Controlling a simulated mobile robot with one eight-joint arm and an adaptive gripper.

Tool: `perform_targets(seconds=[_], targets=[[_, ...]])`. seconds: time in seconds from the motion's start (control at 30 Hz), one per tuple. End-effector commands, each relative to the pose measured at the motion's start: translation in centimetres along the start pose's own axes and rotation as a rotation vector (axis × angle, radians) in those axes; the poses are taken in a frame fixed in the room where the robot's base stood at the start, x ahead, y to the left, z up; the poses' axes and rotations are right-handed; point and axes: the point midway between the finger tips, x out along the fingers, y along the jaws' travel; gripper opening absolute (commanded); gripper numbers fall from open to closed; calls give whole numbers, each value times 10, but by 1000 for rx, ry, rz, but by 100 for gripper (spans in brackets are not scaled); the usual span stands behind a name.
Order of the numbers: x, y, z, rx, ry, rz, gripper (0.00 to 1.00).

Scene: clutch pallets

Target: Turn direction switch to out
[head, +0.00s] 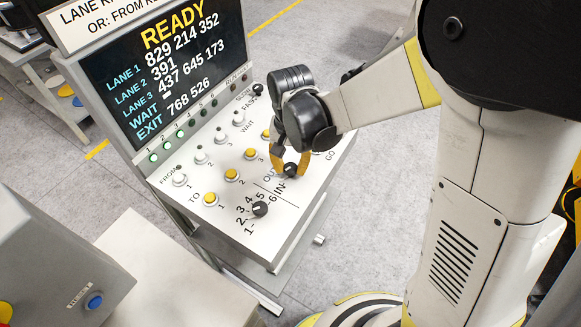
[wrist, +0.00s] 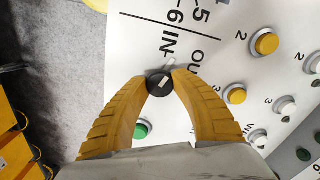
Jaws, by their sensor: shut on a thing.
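The direction switch (head: 290,170) is a small black knob with a pale mark on top, on the sloped white panel beside the IN and OUT labels. My gripper (head: 289,163) is over the panel's right part, with its yellow fingers shut on the switch. In the wrist view, the switch (wrist: 158,85) sits between the two fingertips (wrist: 160,80), which touch its sides. The IN and OUT lettering shows just beyond it. My wrist hides part of the panel in the head view.
Another black knob (head: 260,208), numbered 1 to 6, sits nearby. Yellow buttons (head: 232,175) and white buttons (head: 201,157) line the panel. A green button (wrist: 141,130) is close to the left finger. The display (head: 165,75) reading READY rises behind the panel.

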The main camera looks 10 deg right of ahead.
Motion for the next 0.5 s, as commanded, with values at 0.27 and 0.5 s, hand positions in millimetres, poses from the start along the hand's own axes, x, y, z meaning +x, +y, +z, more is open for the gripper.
perform_targets(seconds=[0.27,0.5], targets=[[1,0,0,259,0,0,0],[1,0,0,462,0,0,0]])
